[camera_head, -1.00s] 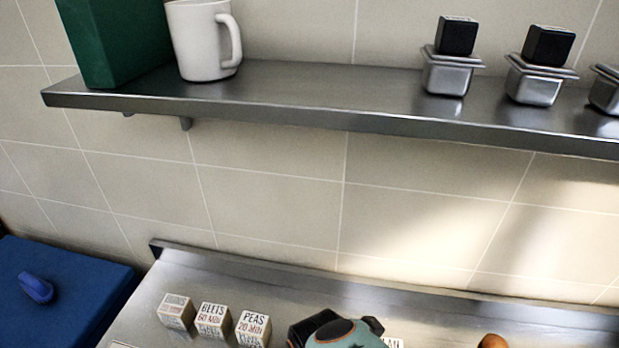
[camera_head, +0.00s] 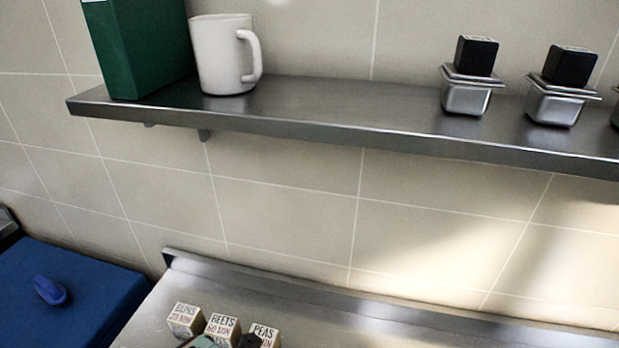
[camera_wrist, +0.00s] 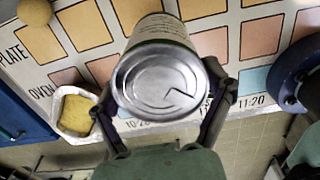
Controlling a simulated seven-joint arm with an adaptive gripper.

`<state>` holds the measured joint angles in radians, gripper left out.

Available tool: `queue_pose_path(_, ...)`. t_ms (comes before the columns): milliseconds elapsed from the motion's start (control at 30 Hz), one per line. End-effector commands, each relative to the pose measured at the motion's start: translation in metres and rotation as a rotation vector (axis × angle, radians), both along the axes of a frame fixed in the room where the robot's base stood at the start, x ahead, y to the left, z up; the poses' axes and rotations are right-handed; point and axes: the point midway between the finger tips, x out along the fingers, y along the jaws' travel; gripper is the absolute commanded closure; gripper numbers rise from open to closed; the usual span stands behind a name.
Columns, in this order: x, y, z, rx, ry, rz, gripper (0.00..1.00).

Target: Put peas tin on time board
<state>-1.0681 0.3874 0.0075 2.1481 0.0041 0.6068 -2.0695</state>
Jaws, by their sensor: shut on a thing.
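A tin with a bare metal lid (camera_wrist: 160,82) and a pale side label is between the two dark fingers of my gripper (camera_wrist: 165,95) in the wrist view. The fingers are shut on its sides. The label is too foreshortened to read, so I cannot tell that it says peas. The time board (camera_wrist: 262,35), with coloured squares and printed times along its edge, lies behind the tin. I cannot tell whether the tin touches it. In the head view only a bit of my gripper shows at the bottom edge, before the label blocks; the tin is hidden there.
Label blocks for buns (camera_head: 185,320), beets (camera_head: 222,326) and peas (camera_head: 265,334) stand on the counter. A blue box (camera_head: 70,295) is at left. The steel shelf (camera_head: 320,130) holds a mug (camera_head: 222,55).

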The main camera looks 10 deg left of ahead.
Motion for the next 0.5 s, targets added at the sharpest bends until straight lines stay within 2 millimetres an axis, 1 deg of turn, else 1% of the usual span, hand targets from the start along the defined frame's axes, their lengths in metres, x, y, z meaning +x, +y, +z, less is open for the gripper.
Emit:
queue_pose_path(33, 0.002, 0.004, -0.005, 0.0, 0.0, 0.0, 0.61)
queue_pose_path(200, 0.007, 0.013, -0.017, 0.001, 0.0, 0.001, 0.61)
queue_pose_path(300, 0.007, 0.013, -0.033, -0.002, 0.002, 0.001, 0.61)
queue_pose_path(400, 0.007, 0.013, -0.044, 0.0, 0.0, 0.0, 0.61)
queue_pose_path(500, 0.007, 0.013, -0.047, 0.002, -0.001, 0.0, 0.61)
